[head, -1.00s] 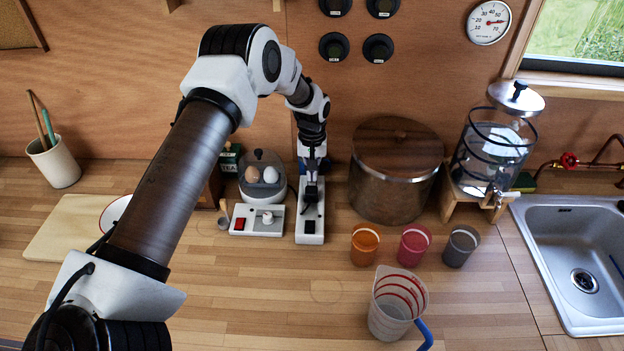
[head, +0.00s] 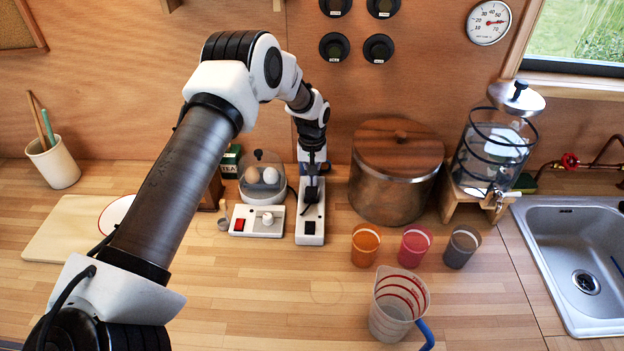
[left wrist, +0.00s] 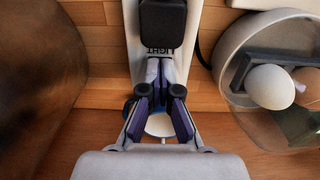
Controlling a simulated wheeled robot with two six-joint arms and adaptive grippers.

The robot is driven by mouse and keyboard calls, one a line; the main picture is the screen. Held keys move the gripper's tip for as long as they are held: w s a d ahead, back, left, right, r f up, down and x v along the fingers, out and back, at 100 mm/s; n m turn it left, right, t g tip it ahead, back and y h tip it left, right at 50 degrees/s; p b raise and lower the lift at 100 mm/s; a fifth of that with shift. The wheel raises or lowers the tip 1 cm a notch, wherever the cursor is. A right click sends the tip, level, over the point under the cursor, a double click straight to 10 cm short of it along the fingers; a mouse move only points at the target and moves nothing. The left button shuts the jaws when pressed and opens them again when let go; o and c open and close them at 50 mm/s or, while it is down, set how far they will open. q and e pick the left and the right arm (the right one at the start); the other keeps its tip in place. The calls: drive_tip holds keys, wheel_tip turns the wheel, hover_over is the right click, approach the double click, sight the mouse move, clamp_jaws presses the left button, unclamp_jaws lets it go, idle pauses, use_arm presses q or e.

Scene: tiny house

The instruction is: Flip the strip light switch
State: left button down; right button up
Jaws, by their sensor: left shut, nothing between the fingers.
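The white strip (head: 317,236) lies on the counter against the wall, left of the lidded pot. A black rocker switch shows at its near end (head: 310,228). In the left wrist view a black rocker (left wrist: 163,22) sits beside the word LIGHT on the white strip (left wrist: 132,28). My left gripper (head: 311,194) is over the strip, shut and empty, pointing down. In the left wrist view its fingertips (left wrist: 160,66) are close to the LIGHT label, apart from the rocker. I cannot tell whether they touch the strip. My right gripper is not in view.
A white panel (head: 244,229) with a red switch and a knob lies left of the strip, before an egg cooker (head: 262,175). The pot (head: 390,190) stands close on the right. Cups and a measuring jug (head: 397,304) stand nearer.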

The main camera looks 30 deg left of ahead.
use_arm(q)
drive_tip(key=shift+w+a+r+p, duration=0.1)
drive_tip(key=shift+w+r+p, duration=0.1)
drive_tip(key=shift+r+p, duration=0.55)
drive_tip(key=shift+s+r+p, duration=0.1)
drive_tip(key=shift+r+p, duration=1.05)
drive_tip(key=shift+r, duration=1)
drive_tip(key=shift+f, duration=0.1)
